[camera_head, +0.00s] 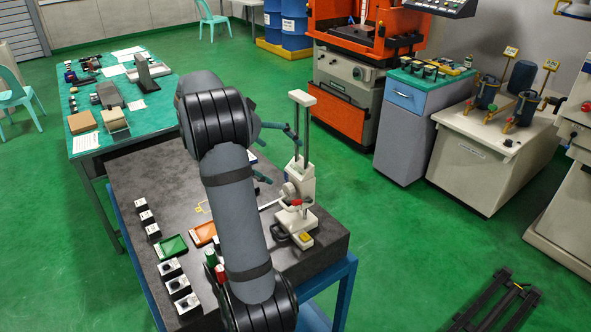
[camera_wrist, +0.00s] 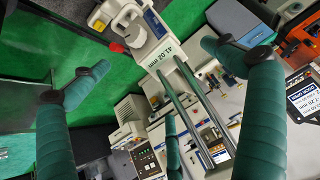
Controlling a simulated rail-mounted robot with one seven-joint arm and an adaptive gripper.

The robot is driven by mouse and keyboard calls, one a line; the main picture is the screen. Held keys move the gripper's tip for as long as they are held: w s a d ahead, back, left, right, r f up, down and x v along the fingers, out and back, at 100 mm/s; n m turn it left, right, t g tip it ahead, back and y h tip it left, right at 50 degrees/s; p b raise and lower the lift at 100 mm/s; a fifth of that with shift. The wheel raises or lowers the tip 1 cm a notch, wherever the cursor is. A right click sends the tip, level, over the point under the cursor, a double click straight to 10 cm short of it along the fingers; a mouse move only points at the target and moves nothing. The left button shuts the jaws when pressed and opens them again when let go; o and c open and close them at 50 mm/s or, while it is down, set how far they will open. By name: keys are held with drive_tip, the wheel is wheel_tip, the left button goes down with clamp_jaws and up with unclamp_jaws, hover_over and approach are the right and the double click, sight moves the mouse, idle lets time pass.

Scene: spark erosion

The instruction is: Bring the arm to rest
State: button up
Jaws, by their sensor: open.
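My arm (camera_head: 240,205) reaches over the dark granite table (camera_head: 150,180) and covers its middle. My gripper (camera_head: 278,152) shows only in part behind the arm, close to the white height gauge (camera_head: 302,190). I cannot tell whether a finger touches the gauge.
A green tray (camera_head: 173,247) and an orange tray (camera_head: 203,235) lie on the granite left of my arm, with several small black-and-white blocks (camera_head: 178,286). A green-topped bench (camera_head: 152,110) stands behind left. An orange machine (camera_head: 340,120) stands at the back. Green floor (camera_head: 430,250) at right is mostly free.

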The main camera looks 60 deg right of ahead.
drive_tip(key=p+v, duration=0.4)
drive_tip(key=v, duration=0.6)
drive_tip(key=shift+a+f+n+y+p, duration=0.15)
drive_tip(key=shift+a+f+n, duration=0.35)
drive_tip(key=shift+a, duration=0.25)
drive_tip(key=shift+a+f+n+y+p, duration=0.15)
drive_tip(key=shift+a+f+n, duration=0.3)
drive_tip(key=shift+a, duration=0.3)
drive_tip(key=shift+a+f+n+p, duration=0.15)
drive_tip(key=shift+a+f+n, duration=0.2)
drive_tip(key=shift+a+f, duration=0.3)
drive_tip(key=shift+w+a+r, duration=0.1)
drive_tip(key=shift+r, duration=0.05)
